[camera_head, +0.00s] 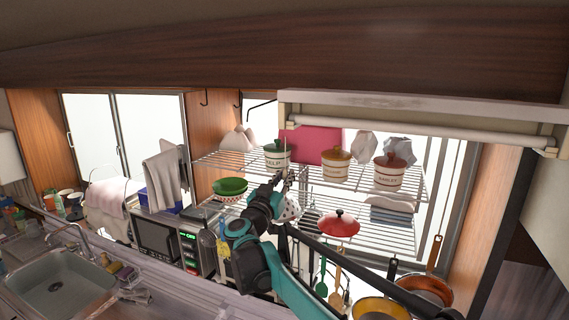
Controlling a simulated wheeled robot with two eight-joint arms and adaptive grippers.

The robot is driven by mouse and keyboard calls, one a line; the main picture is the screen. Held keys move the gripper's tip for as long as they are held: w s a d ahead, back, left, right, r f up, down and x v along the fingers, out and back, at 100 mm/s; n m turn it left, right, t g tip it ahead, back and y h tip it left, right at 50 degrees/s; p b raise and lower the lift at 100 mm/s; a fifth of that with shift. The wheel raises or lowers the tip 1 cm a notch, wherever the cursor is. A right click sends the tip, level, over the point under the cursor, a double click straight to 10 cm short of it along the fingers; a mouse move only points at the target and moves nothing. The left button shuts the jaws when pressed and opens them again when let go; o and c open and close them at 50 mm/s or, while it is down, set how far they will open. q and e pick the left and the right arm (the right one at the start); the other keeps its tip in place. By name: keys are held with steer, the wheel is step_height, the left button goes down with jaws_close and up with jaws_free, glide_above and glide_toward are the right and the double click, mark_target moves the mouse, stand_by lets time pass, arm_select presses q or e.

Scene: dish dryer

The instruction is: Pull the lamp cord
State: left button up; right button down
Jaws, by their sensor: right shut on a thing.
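The lamp (420,134) is a long white tube under a pale shelf at the upper right. Its cord is too thin to make out clearly. My right gripper (283,179) is raised below the lamp's left end, in front of the wire dish rack. It is shut, with its fingertips close to the green-lidded canister (278,157) in the picture. The cord between its fingers is too small to see well. My left gripper is not in view.
The wire rack (313,174) holds canisters, a pink board (318,146) and a red lid (338,224). Pans and utensils hang below it. A microwave (158,238) and a sink (60,284) are at the left. Black hooks hang near the rack's upper left.

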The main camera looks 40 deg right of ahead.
steer(key=shift+r, duration=0.1)
steer(key=shift+r+p, duration=0.95)
steer(key=shift+r, duration=0.25)
steer(key=c, duration=1.3)
jaws_free()
steer(key=shift+a, duration=0.1)
steer(key=shift+r+v, duration=0.25)
steer(key=shift+v, duration=1.15)
steer(key=shift+r+v, duration=0.3)
steer(key=shift+v, duration=1.1)
steer(key=shift+r+v, duration=0.25)
steer(key=shift+v, duration=1.2)
steer(key=shift+s+a, duration=0.1)
